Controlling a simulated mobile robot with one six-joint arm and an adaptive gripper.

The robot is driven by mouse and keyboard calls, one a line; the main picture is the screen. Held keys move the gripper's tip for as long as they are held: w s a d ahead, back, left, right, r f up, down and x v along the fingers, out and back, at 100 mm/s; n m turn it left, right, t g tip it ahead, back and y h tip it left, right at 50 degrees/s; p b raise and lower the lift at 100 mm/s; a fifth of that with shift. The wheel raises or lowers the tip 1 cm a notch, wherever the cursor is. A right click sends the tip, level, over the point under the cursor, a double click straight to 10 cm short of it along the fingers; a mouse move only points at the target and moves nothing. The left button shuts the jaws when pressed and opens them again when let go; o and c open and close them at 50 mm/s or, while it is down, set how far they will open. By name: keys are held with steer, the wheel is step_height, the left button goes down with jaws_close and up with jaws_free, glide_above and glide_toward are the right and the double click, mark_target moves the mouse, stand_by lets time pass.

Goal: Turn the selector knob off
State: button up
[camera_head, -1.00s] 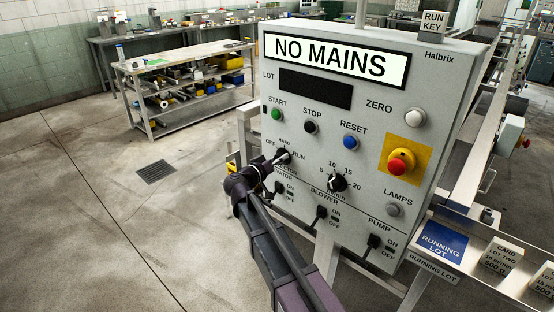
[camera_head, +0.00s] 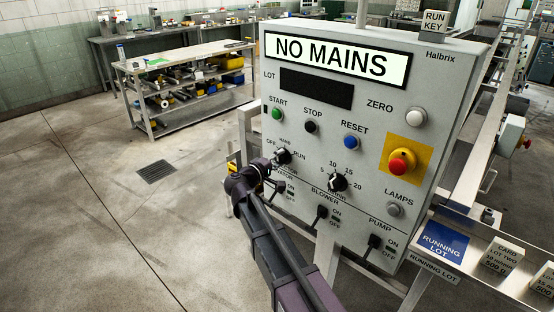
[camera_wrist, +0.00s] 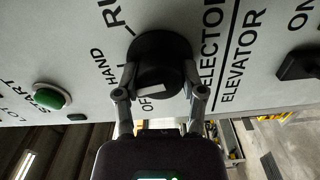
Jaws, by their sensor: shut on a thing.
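The selector knob (camera_head: 284,156) is a black round knob on the left of the grey control panel, among the labels OFF, HAND and RUN. My gripper (camera_head: 274,162) is at this knob, coming from the lower left. In the wrist view the knob (camera_wrist: 160,52) is large and dark, with my gripper (camera_wrist: 160,80) shut on it, one finger on each side. A pale mark shows on the knob's near side, by the partly covered OFF label. The knob's exact setting is hard to read.
The panel (camera_head: 378,110) shows NO MAINS on its display (camera_head: 337,58). A green START button (camera_head: 278,114) sits above the knob and a dial (camera_head: 337,182) to its right. Elevator, blower and pump switches lie below. A red stop button (camera_head: 401,162) is farther right.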

steer(key=n, duration=0.5)
steer(key=shift+w+n, duration=0.15)
steer(key=shift+n, duration=2.35)
steer(key=o, duration=1.1)
steer(key=shift+o, duration=0.2)
steer(key=shift+s, duration=0.2)
steer(key=shift+s+a, duration=0.3)
steer(key=shift+s, duration=0.1)
steer(key=v, duration=1)
steer(key=shift+s+a, duration=0.25)
